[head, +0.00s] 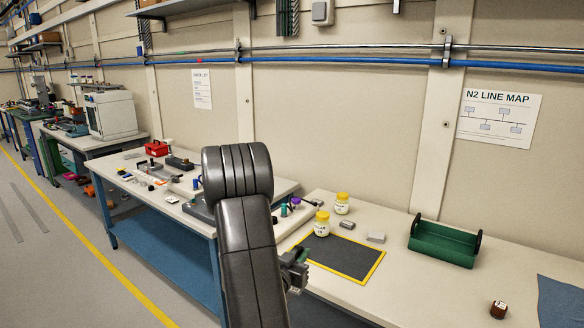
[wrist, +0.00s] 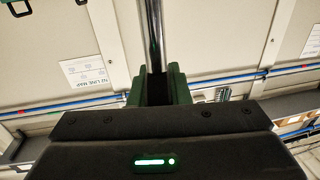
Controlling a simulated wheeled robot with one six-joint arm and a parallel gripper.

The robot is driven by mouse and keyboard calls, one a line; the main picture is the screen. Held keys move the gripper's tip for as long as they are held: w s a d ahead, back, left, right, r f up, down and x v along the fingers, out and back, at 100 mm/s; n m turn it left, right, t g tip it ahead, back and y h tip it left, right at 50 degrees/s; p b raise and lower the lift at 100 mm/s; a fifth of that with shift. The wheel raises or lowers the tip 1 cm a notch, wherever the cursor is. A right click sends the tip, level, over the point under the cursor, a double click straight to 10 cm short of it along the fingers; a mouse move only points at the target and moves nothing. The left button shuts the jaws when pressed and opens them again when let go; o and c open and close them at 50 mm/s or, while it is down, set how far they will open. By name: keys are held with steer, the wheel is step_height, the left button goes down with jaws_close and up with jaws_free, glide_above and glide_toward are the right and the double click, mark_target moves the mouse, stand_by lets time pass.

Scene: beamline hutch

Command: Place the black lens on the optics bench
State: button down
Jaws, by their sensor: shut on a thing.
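My gripper (head: 300,256) shows partly behind my dark arm in the head view, in front of the right-hand table.
The right-hand table (head: 405,293) holds a yellow-edged dark mat (head: 345,257), two yellow-lidded jars (head: 342,203), a green tray (head: 443,244), a small brown jar (head: 498,309) and a blue cloth (head: 560,302). A red box (head: 156,149) stands on the left bench.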

mark_target(294, 289)
steer(key=f+n+y, duration=0.1)
steer(key=f+y, duration=0.1)
steer(key=f, duration=0.1)
steer(key=s+a+f+n+t+y, duration=0.1)
steer(key=f+n+y, duration=0.1)
steer(key=f, duration=0.2)
steer(key=s+f+n+t+y, duration=0.1)
steer(key=f+y, duration=0.2)
steer(key=f, duration=0.1)
steer(key=shift+s+a+f+n, duration=0.15)
steer(key=shift+a+n, duration=0.1)
steer(key=shift+n, duration=0.15)
steer(key=s+f+y, duration=0.1)
steer(key=s+f, duration=0.4)
steer(key=f, duration=0.2)
steer(key=shift+s+a+f+n, duration=0.2)
steer(key=shift+a+n, duration=0.1)
steer(key=shift+a, duration=0.1)
